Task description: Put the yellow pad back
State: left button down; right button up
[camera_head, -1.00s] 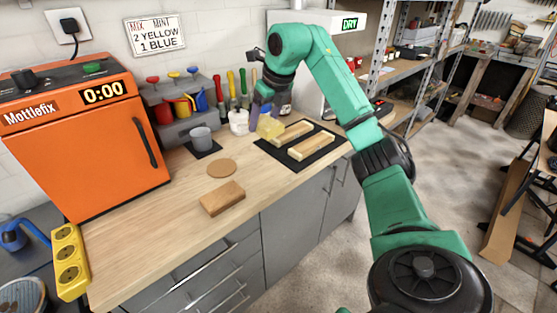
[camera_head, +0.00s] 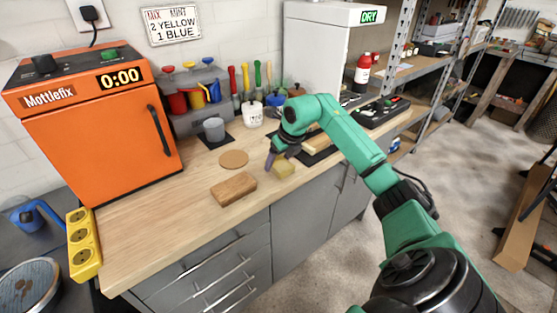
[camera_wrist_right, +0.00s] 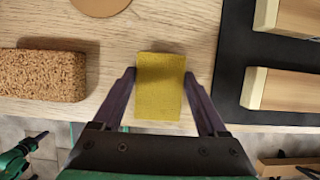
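The yellow pad (camera_head: 284,168) is near the front edge of the worktop, between a brown cork-like block and the black mat. In the right wrist view the pad (camera_wrist_right: 160,88) lies between the two finger tips, which sit close against its sides. My right gripper (camera_head: 276,158) is shut on it and points down. Whether the pad touches the wood or is just above it is hard to tell. My left gripper is not in view.
The brown block (camera_head: 233,188) lies left of the pad, with a round cork disc (camera_head: 233,159) behind. Right, a black mat (camera_wrist_right: 232,70) carries two wooden blocks (camera_wrist_right: 280,90). A grey cup (camera_head: 214,129), tool rack and orange oven (camera_head: 100,140) stand further left and back.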

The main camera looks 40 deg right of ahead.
jog(key=shift+o, duration=1.2)
jog(key=shift+r, duration=0.2)
jog(key=shift+s+r, duration=0.15)
jog(key=shift+r, duration=0.2)
jog(key=v, duration=1.1)
jog(key=shift+b, duration=0.35)
